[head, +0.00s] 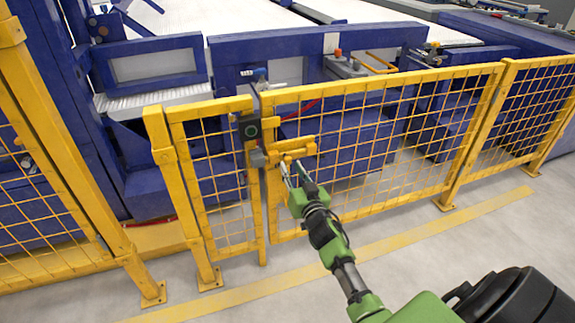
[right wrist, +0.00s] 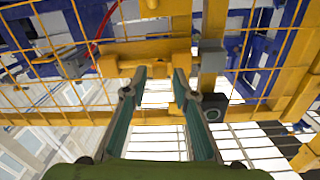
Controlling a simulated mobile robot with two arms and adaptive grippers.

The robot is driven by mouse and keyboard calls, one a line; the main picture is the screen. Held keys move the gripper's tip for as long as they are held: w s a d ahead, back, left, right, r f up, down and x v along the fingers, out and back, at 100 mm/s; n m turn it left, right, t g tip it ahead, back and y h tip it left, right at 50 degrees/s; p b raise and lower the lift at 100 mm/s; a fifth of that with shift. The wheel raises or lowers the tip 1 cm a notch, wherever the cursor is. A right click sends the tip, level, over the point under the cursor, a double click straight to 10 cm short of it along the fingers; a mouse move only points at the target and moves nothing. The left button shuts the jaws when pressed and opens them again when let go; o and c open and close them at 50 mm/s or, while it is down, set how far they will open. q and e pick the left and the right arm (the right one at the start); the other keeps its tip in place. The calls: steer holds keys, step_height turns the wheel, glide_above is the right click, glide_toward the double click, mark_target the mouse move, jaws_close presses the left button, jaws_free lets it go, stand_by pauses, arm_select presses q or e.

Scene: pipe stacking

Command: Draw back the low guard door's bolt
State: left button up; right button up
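The low yellow mesh guard door (head: 385,97) stands upright in line with the fence. Its yellow bolt (head: 292,146) sits near the top left corner of the door, beside a grey block (head: 258,158) on the fence side. The bolt also shows in the right wrist view (right wrist: 145,56), with the grey block (right wrist: 211,57) to its right. My right gripper (head: 293,168) reaches up to the bolt from the front. In the right wrist view its two fingers (right wrist: 159,72) are apart, with the tips at the bolt's lower edge; contact is unclear. My left gripper is out of view.
A dark box with a green ring (head: 249,129) is mounted above the grey block. A narrow fence panel (head: 218,185) stands left of the door. Blue machinery (head: 340,140) is close behind the fence. The grey floor (head: 470,255) in front is clear, with a yellow line.

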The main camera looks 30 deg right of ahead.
mark_target(289, 163)
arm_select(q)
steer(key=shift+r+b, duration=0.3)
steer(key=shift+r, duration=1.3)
arm_select(e)
steer(key=shift+x, duration=2.05)
jaws_close()
steer(key=shift+s+d, duration=0.1)
steer(key=shift+d, duration=0.05)
steer(key=d, duration=0.2)
steer(key=s+d+p, duration=0.1)
steer(key=d, duration=0.2)
steer(key=shift+s+d+p, duration=0.15)
steer(key=shift+d+p, duration=0.1)
steer(key=shift+p, duration=0.05)
steer(key=shift+d, duration=0.1)
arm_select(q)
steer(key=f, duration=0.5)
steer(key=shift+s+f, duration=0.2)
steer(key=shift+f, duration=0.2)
